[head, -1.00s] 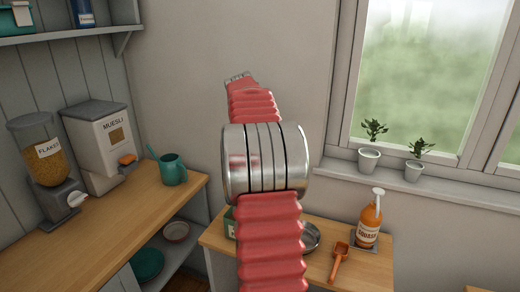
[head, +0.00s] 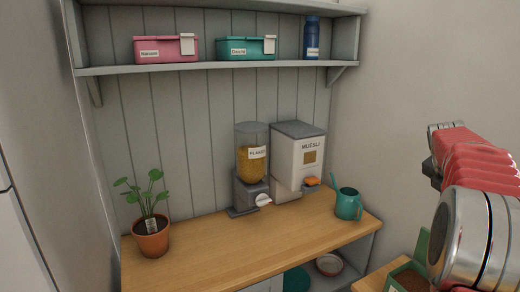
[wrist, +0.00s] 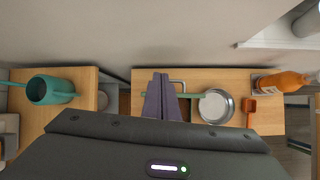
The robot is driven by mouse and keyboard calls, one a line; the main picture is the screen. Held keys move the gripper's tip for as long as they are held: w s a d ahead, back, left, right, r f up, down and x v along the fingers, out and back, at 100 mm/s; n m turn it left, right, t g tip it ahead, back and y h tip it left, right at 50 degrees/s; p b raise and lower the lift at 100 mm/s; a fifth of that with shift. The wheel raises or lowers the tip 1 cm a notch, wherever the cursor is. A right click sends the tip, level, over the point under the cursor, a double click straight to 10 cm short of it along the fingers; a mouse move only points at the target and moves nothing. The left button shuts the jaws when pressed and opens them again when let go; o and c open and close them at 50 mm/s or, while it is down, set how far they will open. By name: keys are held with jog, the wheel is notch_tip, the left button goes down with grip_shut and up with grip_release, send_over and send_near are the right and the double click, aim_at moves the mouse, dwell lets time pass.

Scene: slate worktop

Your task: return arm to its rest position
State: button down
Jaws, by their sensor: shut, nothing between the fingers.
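My red ribbed arm with its silver joint (head: 462,235) is raised at the right edge of the head view. The end of the arm is hard to make out there. Nothing is held, and no contact with the counter can be seen.
A metal pan (wrist: 215,106), an orange scoop (wrist: 249,106) and an orange bottle (wrist: 283,82) are right of the fingers. A teal watering can (head: 348,204) stands beside the muesli dispenser (head: 298,160). A flakes dispenser (head: 251,165) and potted plant (head: 151,238) stand further left.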

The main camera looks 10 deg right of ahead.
jog(key=s+a+r+m+t+y, duration=0.1)
jog(key=a+m, duration=0.3)
jog(key=a, duration=1.1)
jog(key=s+a+r+m+t+y, duration=0.15)
jog(key=a+m, duration=0.35)
jog(key=a, duration=1)
jog(key=s+a+f+m+y, duration=0.1)
jog(key=s+a+f+m, duration=0.2)
jog(key=s+a, duration=0.2)
jog(key=s+a+f+m+y, duration=0.1)
jog(key=s+a+f+m, duration=0.2)
jog(key=s+a, duration=0.3)
jog(key=s+a+f+m+t+y, duration=0.1)
jog(key=s+a+f+m, duration=0.2)
jog(key=a, duration=0.7)
jog(key=s+m, duration=0.1)
jog(key=s, duration=0.1)
jog(key=shift+s+a+f, duration=0.35)
jog(key=shift+f, duration=0.05)
